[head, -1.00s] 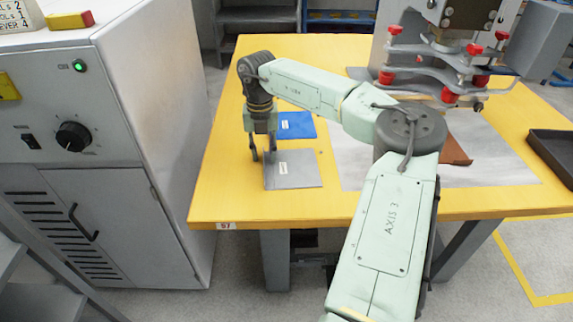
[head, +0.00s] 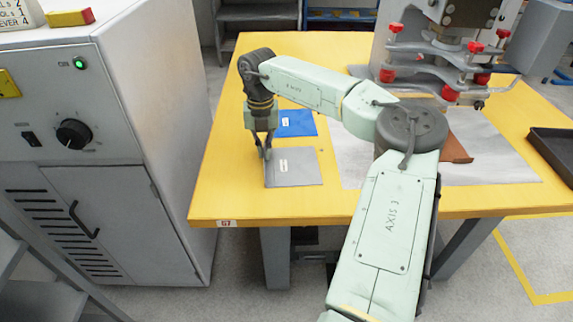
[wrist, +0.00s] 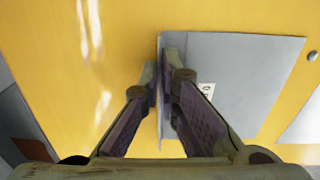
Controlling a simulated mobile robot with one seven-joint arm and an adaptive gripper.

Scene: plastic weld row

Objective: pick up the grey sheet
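The grey sheet (head: 305,173) lies on the yellow table near its front left, with a small white label on it. My gripper (head: 266,153) points down at the sheet's left edge. In the wrist view the two fingers (wrist: 159,85) are close together, one on each side of that edge. The edge shows as a thin, seemingly upturned line between them, and the gripper looks shut on it. The rest of the grey sheet (wrist: 235,85) extends to the right, its label partly hidden by a finger. The sheet looks level with the table, not visibly raised.
A blue sheet (head: 300,127) lies just behind the grey one. A pale mat (head: 352,165) is to the right, with a brown piece (head: 457,150) on it. A machine with red knobs stands behind, and a dark tray (head: 556,150) at right. A grey cabinet (head: 100,180) stands left.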

